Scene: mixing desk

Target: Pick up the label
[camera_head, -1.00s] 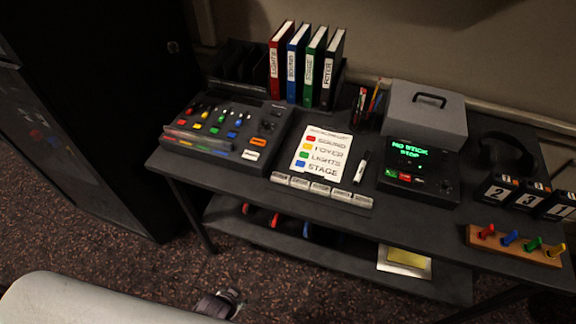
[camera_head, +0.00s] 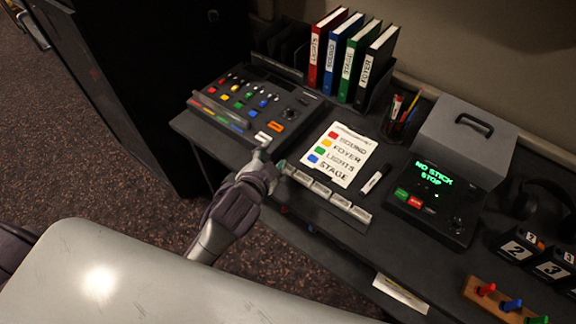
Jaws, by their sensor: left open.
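A row of small pale labels (camera_head: 321,189) sits in a dark strip along the desk's front edge, below the printed colour sheet. Their printing is too small to read. My left gripper (camera_head: 270,160) is open at the left end of this row, above the desk's front edge. Its fingertips are close to the leftmost label (camera_head: 288,169), which is partly hidden; I cannot tell whether they touch. Nothing shows between the fingers. My right gripper is not in view.
A mixing console (camera_head: 258,100) lies just behind the gripper. The colour sheet (camera_head: 342,150), a marker (camera_head: 372,182) and a console with a green screen (camera_head: 432,195) are further right. Binders (camera_head: 350,60), a pen cup (camera_head: 398,125) and a grey box (camera_head: 465,140) stand behind.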

